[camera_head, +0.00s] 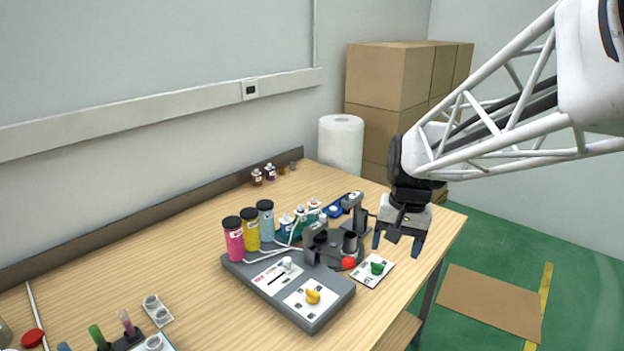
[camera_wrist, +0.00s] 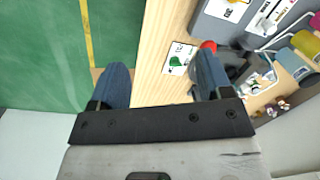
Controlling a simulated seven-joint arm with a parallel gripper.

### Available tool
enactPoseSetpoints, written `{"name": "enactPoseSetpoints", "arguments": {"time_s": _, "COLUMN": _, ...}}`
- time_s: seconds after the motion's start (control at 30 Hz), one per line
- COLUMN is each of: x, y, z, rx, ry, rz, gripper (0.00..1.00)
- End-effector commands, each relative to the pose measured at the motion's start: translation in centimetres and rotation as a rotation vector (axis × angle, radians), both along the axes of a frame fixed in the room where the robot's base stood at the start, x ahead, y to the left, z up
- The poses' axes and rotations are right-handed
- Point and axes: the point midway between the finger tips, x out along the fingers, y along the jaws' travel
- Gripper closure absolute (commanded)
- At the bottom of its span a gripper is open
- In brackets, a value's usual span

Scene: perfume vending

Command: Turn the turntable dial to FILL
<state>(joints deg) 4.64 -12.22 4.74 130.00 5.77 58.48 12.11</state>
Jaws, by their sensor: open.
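A green dial (camera_head: 377,267) sits on a white labelled plate (camera_head: 367,280) on the table, right of the grey machine (camera_head: 320,314). A yellow dial (camera_head: 313,296) sits on another white labelled panel on the machine's front. The labels are too small to read, so I cannot tell which dial is the turntable's or where FILL is. My gripper (camera_head: 398,243) is open and empty, above and slightly right of the green dial, touching nothing. In the wrist view, the green dial (camera_wrist: 177,61) shows between the fingers (camera_wrist: 160,70), nearer the right finger.
A red dome button (camera_head: 348,263) is left of the green dial. Dark dispensing parts (camera_head: 334,243) and pink, yellow and pale blue bottles (camera_head: 250,230) stand behind. A paper roll (camera_head: 341,146) and cardboard boxes (camera_head: 387,80) are at the back. The table's right edge is close to my gripper.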

Motion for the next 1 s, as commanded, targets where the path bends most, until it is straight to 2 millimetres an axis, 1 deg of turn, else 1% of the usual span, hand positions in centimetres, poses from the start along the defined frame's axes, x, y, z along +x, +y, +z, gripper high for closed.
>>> {"name": "enactPoseSetpoints", "arguments": {"time_s": 0.03, "x": 1.0, "y": -0.2, "z": -0.4, "rx": 0.005, "ry": 0.013, "rz": -0.015, "gripper": 0.28}}
{"name": "enactPoseSetpoints", "arguments": {"time_s": 0.1, "x": 2.2, "y": -0.4, "z": -0.9, "rx": 0.013, "ry": 0.029, "rz": -0.036, "gripper": 0.28}}
{"name": "enactPoseSetpoints", "arguments": {"time_s": 0.27, "x": 5.1, "y": -1.0, "z": -2.1, "rx": 0.029, "ry": 0.068, "rz": -0.084, "gripper": 0.28}}
{"name": "enactPoseSetpoints", "arguments": {"time_s": 0.53, "x": 9.7, "y": -2.1, "z": -4.7, "rx": 0.055, "ry": 0.132, "rz": -0.163, "gripper": 0.28}}
{"name": "enactPoseSetpoints", "arguments": {"time_s": 0.77, "x": 13.5, "y": -3.1, "z": -7.4, "rx": 0.076, "ry": 0.190, "rz": -0.233, "gripper": 0.28}}
{"name": "enactPoseSetpoints", "arguments": {"time_s": 1.0, "x": 17.3, "y": -4.3, "z": -10.6, "rx": 0.096, "ry": 0.249, "rz": -0.303, "gripper": 0.28}}
